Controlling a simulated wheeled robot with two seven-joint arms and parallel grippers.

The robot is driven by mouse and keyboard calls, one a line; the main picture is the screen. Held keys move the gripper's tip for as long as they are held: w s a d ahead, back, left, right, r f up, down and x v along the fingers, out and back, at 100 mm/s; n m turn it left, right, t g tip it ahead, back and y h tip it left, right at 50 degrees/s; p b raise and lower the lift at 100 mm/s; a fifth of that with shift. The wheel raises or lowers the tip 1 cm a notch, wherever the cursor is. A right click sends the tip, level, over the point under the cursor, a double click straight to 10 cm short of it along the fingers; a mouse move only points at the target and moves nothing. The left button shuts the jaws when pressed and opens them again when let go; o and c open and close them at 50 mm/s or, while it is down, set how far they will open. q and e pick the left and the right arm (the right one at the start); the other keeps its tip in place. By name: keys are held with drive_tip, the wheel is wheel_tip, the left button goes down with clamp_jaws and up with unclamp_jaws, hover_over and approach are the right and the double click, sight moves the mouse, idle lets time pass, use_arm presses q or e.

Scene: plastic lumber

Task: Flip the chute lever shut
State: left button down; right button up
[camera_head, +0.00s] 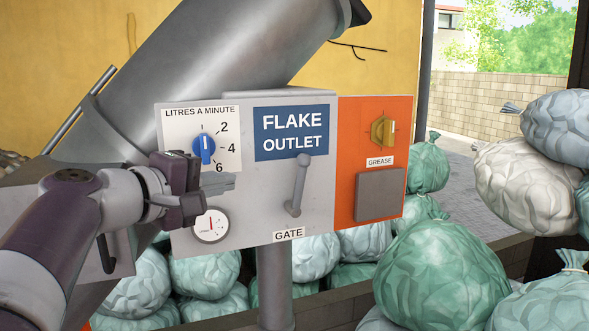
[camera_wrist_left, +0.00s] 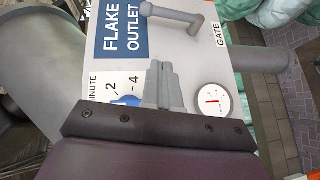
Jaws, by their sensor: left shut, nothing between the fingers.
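The grey chute lever (camera_head: 298,185) stands on the panel above the GATE label (camera_head: 288,234). Its handle points up, leaning slightly right from its lower pivot. In the left wrist view the lever (camera_wrist_left: 180,18) lies beyond my fingertips. My left gripper (camera_head: 233,182) is shut and empty, left of the lever and apart from it in the head view. Its closed fingers also show in the left wrist view (camera_wrist_left: 160,82). The grey chute (camera_head: 220,50) rises behind the panel. My right gripper is not in view.
A blue knob (camera_head: 204,148) and a dial gauge (camera_head: 211,226) sit on the panel's left part, close to my left gripper. An orange section (camera_head: 372,115) with a yellow knob (camera_head: 390,132) is at right. Bulging bags (camera_head: 440,275) crowd below and right.

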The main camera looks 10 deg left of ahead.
use_arm(q)
drive_tip(key=b, duration=0.2)
approach(297, 185)
drive_tip(key=w, duration=0.1)
drive_tip(key=w+a+r, duration=0.1)
drive_tip(key=w, duration=0.1)
drive_tip(key=w+a+r, duration=0.1)
drive_tip(key=w, duration=0.1)
drive_tip(key=shift+w+a, duration=0.15)
drive_tip(key=d, duration=0.1)
drive_tip(key=w+d, duration=0.1)
drive_tip(key=d+f+p, duration=0.1)
drive_tip(key=shift+w+d, duration=0.2)
drive_tip(key=shift+d, duration=0.05)
drive_tip(key=shift+w+d+f, duration=0.1)
drive_tip(key=shift+w+d, duration=0.1)
drive_tip(key=shift+f, duration=0.1)
drive_tip(key=shift+s, duration=0.1)
